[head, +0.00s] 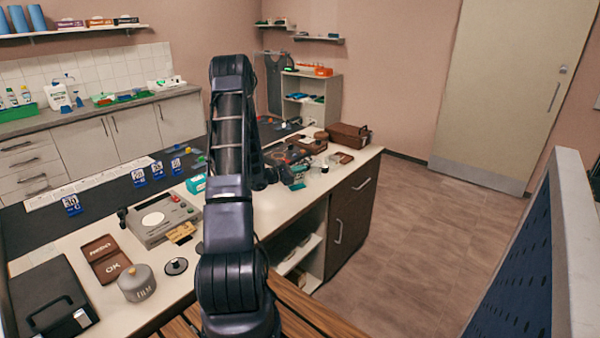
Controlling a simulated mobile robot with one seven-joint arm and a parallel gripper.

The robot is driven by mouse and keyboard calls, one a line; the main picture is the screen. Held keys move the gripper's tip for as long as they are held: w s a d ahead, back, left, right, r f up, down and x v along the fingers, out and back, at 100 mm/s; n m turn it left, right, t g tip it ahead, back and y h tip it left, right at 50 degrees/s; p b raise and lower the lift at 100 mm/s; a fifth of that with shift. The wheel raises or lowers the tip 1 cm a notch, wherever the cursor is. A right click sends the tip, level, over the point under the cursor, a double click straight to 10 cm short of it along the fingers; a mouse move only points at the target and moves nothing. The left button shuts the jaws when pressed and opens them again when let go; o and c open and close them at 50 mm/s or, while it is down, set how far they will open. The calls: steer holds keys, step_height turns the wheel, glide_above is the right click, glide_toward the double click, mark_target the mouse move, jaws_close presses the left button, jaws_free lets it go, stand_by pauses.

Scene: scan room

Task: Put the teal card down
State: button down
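My arm rises through the middle of the head view and bends down behind itself toward the counter (110,240). My gripper (284,172) is small and partly hidden at the far right part of the counter. A small teal piece (297,184) shows right at its end and may be the teal card. I cannot tell whether the fingers are closed on it or whether it touches the counter. Another teal item (196,184) lies left of my arm, partly hidden by it.
A grey device (160,218), a brown tray marked OK (105,260), a grey FILM pot (137,283) and a black case (50,300) stand on the near counter. Brown boxes (348,135) stand at the far right end. Open floor (410,230) lies right of the counter.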

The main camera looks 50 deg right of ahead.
steer(key=shift+f, duration=0.45)
steer(key=shift+f, duration=0.1)
steer(key=c, duration=1.6)
jaws_free()
